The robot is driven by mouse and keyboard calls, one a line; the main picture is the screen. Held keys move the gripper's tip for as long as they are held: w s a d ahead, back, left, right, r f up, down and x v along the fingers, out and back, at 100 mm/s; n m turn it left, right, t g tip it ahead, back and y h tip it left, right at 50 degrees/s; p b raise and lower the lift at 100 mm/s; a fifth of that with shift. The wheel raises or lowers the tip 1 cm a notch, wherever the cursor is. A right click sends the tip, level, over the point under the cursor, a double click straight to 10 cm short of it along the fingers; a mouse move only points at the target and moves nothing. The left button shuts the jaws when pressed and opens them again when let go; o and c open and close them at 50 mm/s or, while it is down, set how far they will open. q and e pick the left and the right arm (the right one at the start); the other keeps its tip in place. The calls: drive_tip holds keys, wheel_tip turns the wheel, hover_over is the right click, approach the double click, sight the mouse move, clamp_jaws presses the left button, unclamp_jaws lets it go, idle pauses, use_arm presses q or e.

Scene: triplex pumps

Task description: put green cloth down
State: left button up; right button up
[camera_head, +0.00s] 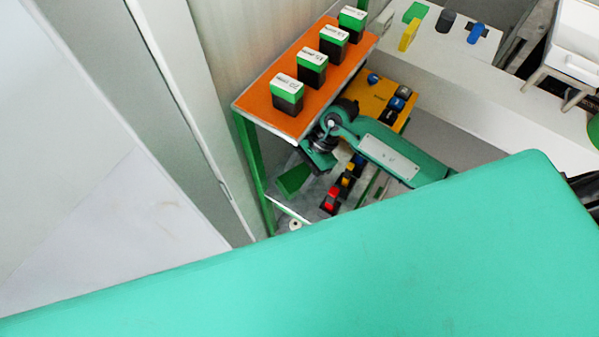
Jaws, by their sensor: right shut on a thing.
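My right gripper (312,163) is at the left end of my teal right arm, in front of and below the orange shelf top. It is shut on the green cloth (293,179), which shows as a small dark green patch just below and left of it. The gripper's fingers are dark and partly hidden by the wrist. The cloth is above the grey lower level of the rack; I cannot tell whether it touches it. My left gripper is not in view.
The orange shelf (262,103) holds several green-and-black boxes (287,93). Red, yellow and blue items (343,183) lie below, right of the cloth. A yellow tray (376,91) and a white counter (455,65) are behind. A pale wall (208,120) stands close left.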

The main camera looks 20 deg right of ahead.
drive_tip(key=o, duration=1)
drive_tip(key=b+v, duration=0.3)
drive_tip(key=v, duration=0.3)
drive_tip(key=shift+d+r, duration=0.2)
drive_tip(key=shift+r, duration=0.05)
drive_tip(key=shift+d+r, duration=0.15)
drive_tip(key=shift+r, duration=0.3)
drive_tip(key=shift+w, duration=0.1)
